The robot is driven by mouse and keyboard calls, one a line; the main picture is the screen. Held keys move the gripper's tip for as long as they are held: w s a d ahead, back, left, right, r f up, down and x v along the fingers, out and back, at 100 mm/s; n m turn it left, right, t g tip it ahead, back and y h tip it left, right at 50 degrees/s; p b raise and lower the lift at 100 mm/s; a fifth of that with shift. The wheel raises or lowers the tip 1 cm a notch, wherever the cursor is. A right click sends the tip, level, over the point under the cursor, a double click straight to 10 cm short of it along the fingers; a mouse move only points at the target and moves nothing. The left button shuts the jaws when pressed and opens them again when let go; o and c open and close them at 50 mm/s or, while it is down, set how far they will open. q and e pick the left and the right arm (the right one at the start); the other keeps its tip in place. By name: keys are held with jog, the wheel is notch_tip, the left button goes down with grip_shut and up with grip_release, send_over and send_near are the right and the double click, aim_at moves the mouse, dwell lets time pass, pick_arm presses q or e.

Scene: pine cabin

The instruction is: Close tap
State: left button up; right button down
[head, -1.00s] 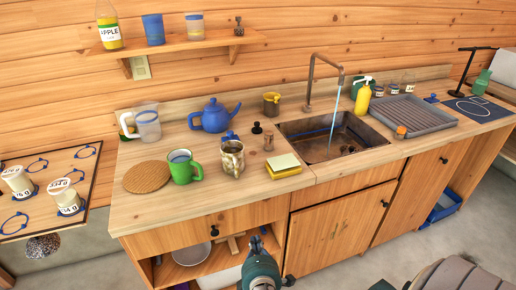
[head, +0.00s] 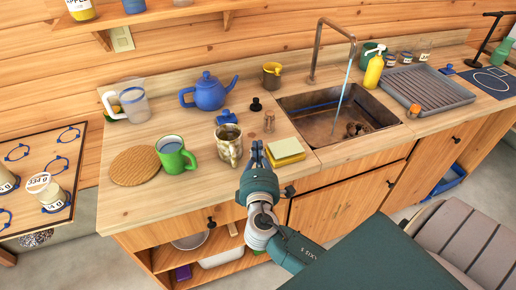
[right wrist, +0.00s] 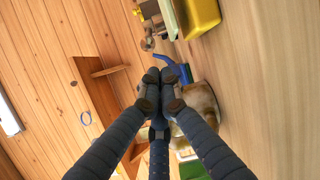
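The tap (head: 318,50) is a brown metal pipe that rises behind the sink (head: 322,125) and bends over it. A thin stream of water (head: 346,82) runs from its spout into the basin. I cannot make out a tap handle with certainty. A small blue fitting (head: 227,117) stands behind the patterned mug. My right gripper (head: 257,152) is over the counter's front edge, between the patterned mug (head: 229,145) and the yellow sponge (head: 286,151), apart from the tap. In the right wrist view its fingertips (right wrist: 160,76) are together, with nothing seen between them. My left gripper is not in view.
A blue teapot (head: 209,93), a green mug (head: 175,156) and a round wicker mat (head: 135,166) are on the left counter. A small black knob (head: 255,104) and a wooden shaker (head: 269,121) stand left of the sink. A yellow soap bottle (head: 373,70) is behind it, right of the tap.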

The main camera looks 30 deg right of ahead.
aim_at(269, 122)
jog(key=p+x, duration=0.1)
jog(key=x, duration=0.3)
jog(key=shift+w+d+f, duration=0.1)
jog(key=shift+w+d, duration=0.15)
jog(key=shift+w, duration=0.05)
jog(key=shift+w+d+f, duration=0.1)
jog(key=shift+w+d, duration=0.2)
jog(key=shift+w, duration=0.2)
jog(key=shift+s+d+f, duration=0.1)
jog(key=shift+s, duration=0.1)
jog(key=shift+s+d, duration=0.65)
jog(key=shift+s, duration=0.15)
jog(key=shift+s+d, duration=0.1)
jog(key=shift+d, duration=0.05)
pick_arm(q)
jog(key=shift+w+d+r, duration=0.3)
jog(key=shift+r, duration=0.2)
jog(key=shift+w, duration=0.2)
